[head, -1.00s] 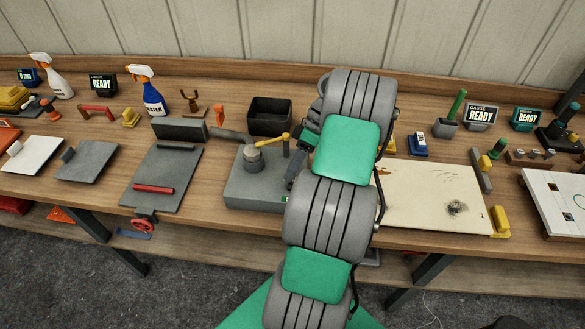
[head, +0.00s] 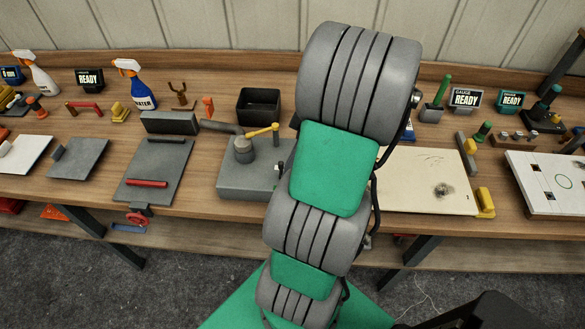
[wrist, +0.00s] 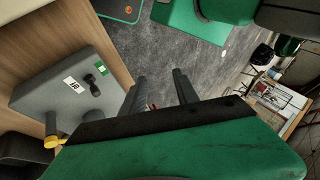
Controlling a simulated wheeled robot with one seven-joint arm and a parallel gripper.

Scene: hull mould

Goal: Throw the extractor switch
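The grey box (head: 240,185) stands on the bench left of my arm, with a grey round post and a yellow-tipped lever (head: 262,131) on top. In the wrist view the grey box (wrist: 50,95) shows at the left, with a small black toggle switch (wrist: 92,84), a white label and a green label on its face. I cannot read which way the toggle is set. My gripper (wrist: 158,86) has its two dark fingers apart with nothing between them, to the right of the box and clear of the toggle. The head view hides my gripper behind my arm.
A black bin (head: 259,104) stands behind the box. A dark grey plate with a red bar (head: 147,183) lies to its left. A cream board (head: 425,178) lies right of my arm. Spray bottles and small display screens line the back. The floor in front is clear.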

